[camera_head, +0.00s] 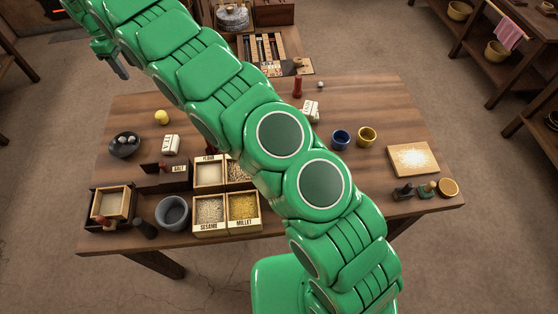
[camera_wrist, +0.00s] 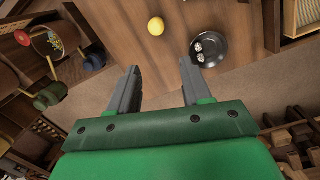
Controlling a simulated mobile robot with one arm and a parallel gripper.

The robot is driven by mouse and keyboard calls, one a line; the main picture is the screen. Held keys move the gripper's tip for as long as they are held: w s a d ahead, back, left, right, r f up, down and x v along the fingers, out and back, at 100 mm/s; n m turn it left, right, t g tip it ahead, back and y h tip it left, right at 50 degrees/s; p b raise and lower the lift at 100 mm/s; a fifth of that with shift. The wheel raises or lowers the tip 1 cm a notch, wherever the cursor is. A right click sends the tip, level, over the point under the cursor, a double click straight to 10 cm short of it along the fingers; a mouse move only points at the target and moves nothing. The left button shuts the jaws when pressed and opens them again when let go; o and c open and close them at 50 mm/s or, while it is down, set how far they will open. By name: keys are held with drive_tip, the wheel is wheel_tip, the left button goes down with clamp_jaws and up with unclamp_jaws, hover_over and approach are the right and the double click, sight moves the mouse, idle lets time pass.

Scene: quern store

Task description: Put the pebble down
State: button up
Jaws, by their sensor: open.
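Grey pebbles (camera_head: 124,139) lie in a dark round bowl (camera_head: 124,152) at the left of the table. The pebbles (camera_wrist: 204,44) and bowl (camera_wrist: 213,62) also show in the wrist view, just beyond the right finger. A small pale round thing, perhaps a pebble (camera_head: 320,85), lies near the table's back edge. My gripper (camera_head: 121,70) is at the upper left of the head view, beyond the table's back left. In the wrist view my gripper (camera_wrist: 160,64) is open, with nothing between its fingers. I cannot tell its height above the bowl.
A yellow ball (camera_head: 162,117) sits near the bowl. Labelled grain boxes (camera_head: 209,226), a grey mortar (camera_head: 173,213) and a wooden tray (camera_head: 96,203) crowd the front left. Blue (camera_head: 341,140) and yellow (camera_head: 367,136) cups stand at right. My arm hides the table's middle.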

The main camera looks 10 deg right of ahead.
drive_tip(key=s+d+r+m, duration=0.15)
drive_tip(key=d+r, duration=0.25)
drive_tip(key=d, duration=0.5)
drive_tip(key=d+r+m, duration=0.3)
drive_tip(key=d+r, duration=0.2)
drive_tip(key=d, duration=0.4)
drive_tip(key=s+d+r+m+g, duration=0.1)
drive_tip(key=s+d+r+m, duration=0.1)
drive_tip(key=s+d, duration=0.45)
drive_tip(key=s+d+r+m, duration=0.2)
drive_tip(key=s+d+r, duration=0.15)
drive_tip(key=d, duration=0.65)
drive_tip(key=s+d+m, duration=0.2)
drive_tip(key=s+d, duration=0.3)
drive_tip(key=s, duration=0.3)
drive_tip(key=s+d+m, duration=0.1)
drive_tip(key=s+d, duration=0.4)
drive_tip(key=s, duration=0.3)
drive_tip(key=s+d+f+m, duration=0.1)
drive_tip(key=s+d+f, duration=0.1)
drive_tip(key=s, duration=0.7)
drive_tip(key=s+d+f+m+g+y, duration=0.1)
drive_tip(key=s+f, duration=0.3)
drive_tip(key=s, duration=0.6)
drive_tip(key=shift+s+d+f+m, duration=0.15)
drive_tip(key=shift+d+f+m, duration=0.15)
drive_tip(key=shift+d+m, duration=0.4)
